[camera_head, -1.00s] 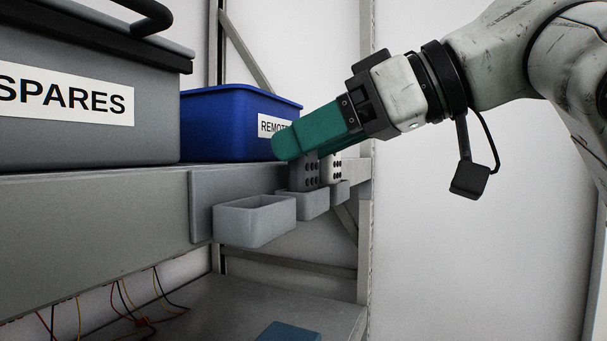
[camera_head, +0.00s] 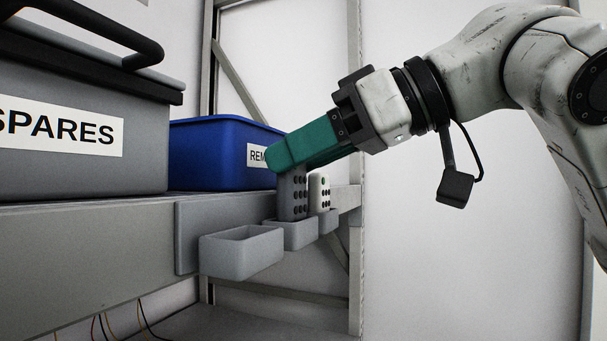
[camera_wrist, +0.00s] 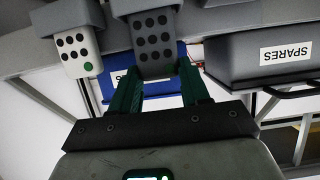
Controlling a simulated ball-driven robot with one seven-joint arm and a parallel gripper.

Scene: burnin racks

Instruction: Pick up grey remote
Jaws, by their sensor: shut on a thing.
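The grey remote (camera_head: 291,198) with dark buttons stands upright in the middle grey cup (camera_head: 291,236) on the shelf front; its lower end is hidden in the cup. My gripper (camera_head: 284,160), with green fingers, is shut on its top end. In the wrist view, the grey remote (camera_wrist: 153,42) shows between the fingertips (camera_wrist: 160,80), with its green button near them. A white remote (camera_head: 319,194) stands in the cup behind; it also shows at left in the wrist view (camera_wrist: 76,50).
An empty grey cup (camera_head: 241,256) hangs nearest on the shelf (camera_head: 90,240). A blue bin (camera_head: 215,150), its label partly hidden by my fingers, and a grey SPARES case (camera_head: 75,165) stand on the shelf. Rack posts (camera_head: 355,100) rise behind. The right side is open.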

